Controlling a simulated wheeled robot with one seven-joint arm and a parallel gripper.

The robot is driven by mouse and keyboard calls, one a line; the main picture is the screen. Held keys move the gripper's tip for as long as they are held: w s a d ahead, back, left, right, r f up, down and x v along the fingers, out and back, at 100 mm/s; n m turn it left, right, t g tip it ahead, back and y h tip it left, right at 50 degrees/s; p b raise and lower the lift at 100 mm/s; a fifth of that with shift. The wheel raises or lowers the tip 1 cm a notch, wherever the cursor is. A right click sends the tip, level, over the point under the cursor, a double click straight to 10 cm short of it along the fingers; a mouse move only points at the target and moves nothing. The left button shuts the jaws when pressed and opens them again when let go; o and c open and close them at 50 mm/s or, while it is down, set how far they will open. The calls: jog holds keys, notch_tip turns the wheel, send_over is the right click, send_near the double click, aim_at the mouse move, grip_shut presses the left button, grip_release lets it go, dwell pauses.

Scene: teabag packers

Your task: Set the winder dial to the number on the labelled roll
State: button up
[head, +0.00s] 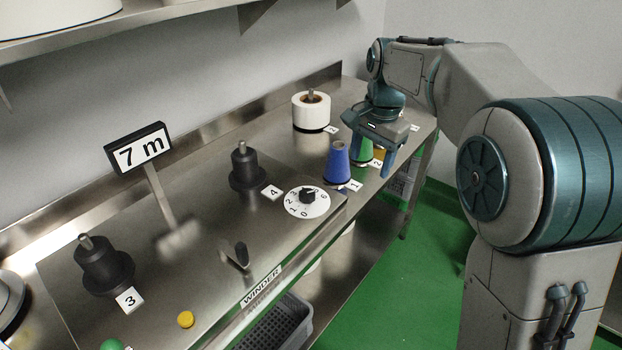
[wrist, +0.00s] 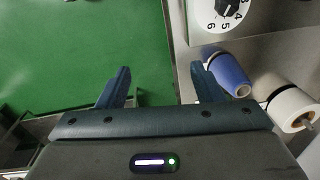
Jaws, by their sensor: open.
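The winder dial (head: 319,209) is a white numbered disc with a black knob (head: 307,196), on the steel bench near its front edge. Its pointer setting is too small to read. Part of the dial also shows at the top of the wrist view (wrist: 240,20), with numbers 3 to 6 visible. My gripper (head: 369,150) is open and empty, beyond the dial, near the blue cone.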

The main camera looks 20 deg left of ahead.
jog(key=m+p, duration=0.2)
send_over(307, 193)
jog(key=f, duration=0.2)
jog(key=shift+g+h, duration=0.3)
jog(key=shift+h, duration=0.1)
notch_tip(307, 193, down, 14)
jog(key=shift+r+p, duration=0.15)
jog(key=shift+p, duration=0.65)
jog(key=c, duration=1)
